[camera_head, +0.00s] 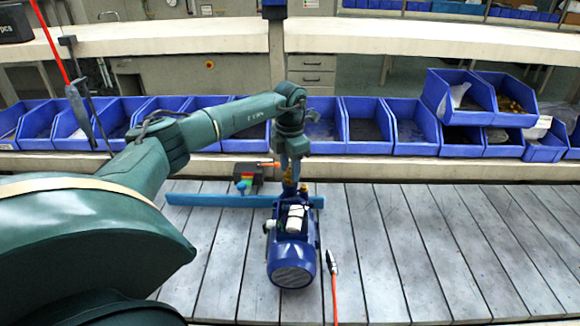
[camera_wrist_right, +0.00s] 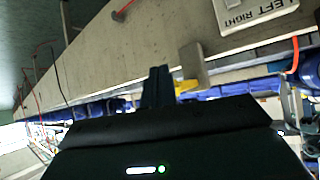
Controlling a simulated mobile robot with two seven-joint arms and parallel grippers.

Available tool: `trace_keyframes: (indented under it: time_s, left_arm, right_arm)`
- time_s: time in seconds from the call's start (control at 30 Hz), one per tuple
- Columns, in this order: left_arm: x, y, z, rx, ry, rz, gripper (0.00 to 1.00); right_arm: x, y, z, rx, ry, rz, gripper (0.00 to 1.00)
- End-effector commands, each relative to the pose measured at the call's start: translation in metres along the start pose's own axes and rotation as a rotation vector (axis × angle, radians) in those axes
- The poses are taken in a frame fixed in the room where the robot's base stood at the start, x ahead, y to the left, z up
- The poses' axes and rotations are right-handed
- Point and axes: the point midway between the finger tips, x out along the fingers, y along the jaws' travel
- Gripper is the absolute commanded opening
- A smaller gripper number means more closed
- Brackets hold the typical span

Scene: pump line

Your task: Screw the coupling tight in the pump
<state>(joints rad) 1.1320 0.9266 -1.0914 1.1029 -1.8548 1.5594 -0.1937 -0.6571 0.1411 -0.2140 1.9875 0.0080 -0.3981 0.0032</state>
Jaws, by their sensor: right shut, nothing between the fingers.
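The blue pump (camera_head: 293,245) lies on the slatted table in the head view, its round ribbed end toward me. A small brass-coloured coupling (camera_head: 288,178) shows at its far end, directly under my left gripper (camera_head: 290,168). The left gripper points down and its fingertips reach the coupling's place. The fingers are too small and overlapped to tell whether they are closed on it. My right gripper (camera_wrist_right: 157,88) shows only in the right wrist view, its dark fingers together with nothing between them.
A light-blue bar (camera_head: 215,200) lies behind the pump, with a dark box (camera_head: 248,178) beyond it. Blue bins (camera_head: 370,125) line the back. The slats at right are clear.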

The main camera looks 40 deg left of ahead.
Motion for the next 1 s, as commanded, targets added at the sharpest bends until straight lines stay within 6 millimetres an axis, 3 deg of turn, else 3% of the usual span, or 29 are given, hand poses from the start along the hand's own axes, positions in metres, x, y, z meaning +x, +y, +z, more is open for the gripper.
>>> trace_keyframes:
  time_s: [0.17,0.5,0.87,1.0]
  left_arm:
    - [0.0,-0.0001,0.0001,-0.004,0.0,0.0,0.38]
    - [0.0001,-0.0002,0.0001,-0.294,0.0,-0.001,0.38]
    - [0.0,0.0,0.0001,-0.297,0.0,0.0,0.38]
    - [-0.0001,0.0,0.0001,-0.297,0.0,0.0,0.27]
  right_arm:
    - [-0.0001,0.0,0.0003,0.0,-0.001,0.0,0.0]
    - [-0.0004,-0.0002,0.0009,0.0,-0.002,0.0,0.0]
    - [-0.001,-0.0005,0.0023,0.001,-0.005,-0.001,0.0]
    - [-0.001,-0.0005,0.0022,0.001,-0.005,-0.001,0.0]
